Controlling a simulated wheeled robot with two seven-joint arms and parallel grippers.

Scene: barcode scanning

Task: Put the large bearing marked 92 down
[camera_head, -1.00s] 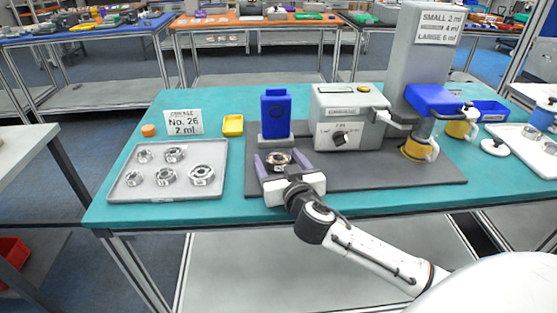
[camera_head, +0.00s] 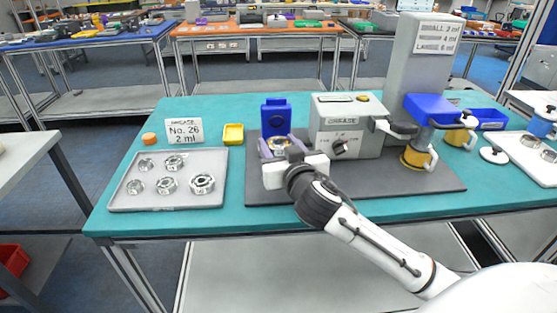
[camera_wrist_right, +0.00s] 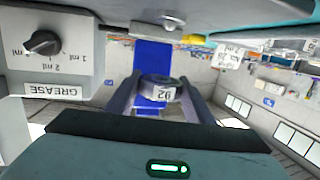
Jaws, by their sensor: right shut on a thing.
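The large bearing (camera_head: 279,143), a silver ring, is between the fingers of my right gripper (camera_head: 280,150), in front of the blue scanner block (camera_head: 275,113). In the right wrist view the bearing (camera_wrist_right: 159,91) shows a white label marked 92, with the blue block (camera_wrist_right: 153,56) behind it. My right gripper (camera_wrist_right: 160,98) is shut on the bearing, with a finger on each side. Whether the bearing touches the block or its base is hidden. My left gripper is not in view.
A grey tray (camera_head: 140,203) with several bearings lies at the left, by a card reading No. 26, 2 ml (camera_head: 184,131). A yellow dish (camera_head: 233,134) stands left of the block. The grease machine (camera_head: 345,127) stands close on the right. The grey mat's (camera_head: 400,188) front right is clear.

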